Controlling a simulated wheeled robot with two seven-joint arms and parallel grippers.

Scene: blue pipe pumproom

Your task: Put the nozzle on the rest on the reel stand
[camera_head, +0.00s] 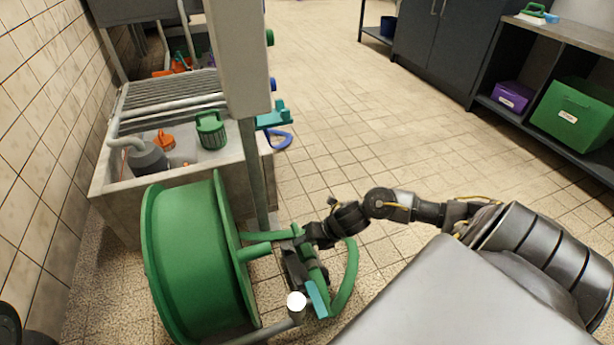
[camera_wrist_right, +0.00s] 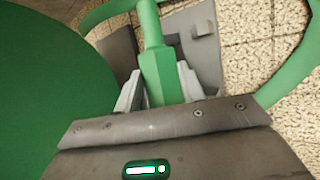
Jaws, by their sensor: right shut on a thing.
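The large green hose reel (camera_head: 195,260) stands at the lower left, with a green hub arm on its right side. My right gripper (camera_head: 303,268) is beside it and shut on the green nozzle (camera_wrist_right: 158,75), whose grip sits between the two grey fingers in the wrist view. A green hose (camera_head: 350,275) loops on the right of the gripper. A teal piece (camera_head: 317,299) shows just below the gripper. Grey plates (camera_wrist_right: 203,40) lie behind the nozzle; I cannot tell whether they are the rest or whether the nozzle touches them. My left gripper is not in view.
A grey post (camera_head: 254,175) rises behind the reel. A white-ended grey pipe (camera_head: 297,302) stands close below my right gripper. The tiled floor (camera_head: 350,130) beyond is clear.

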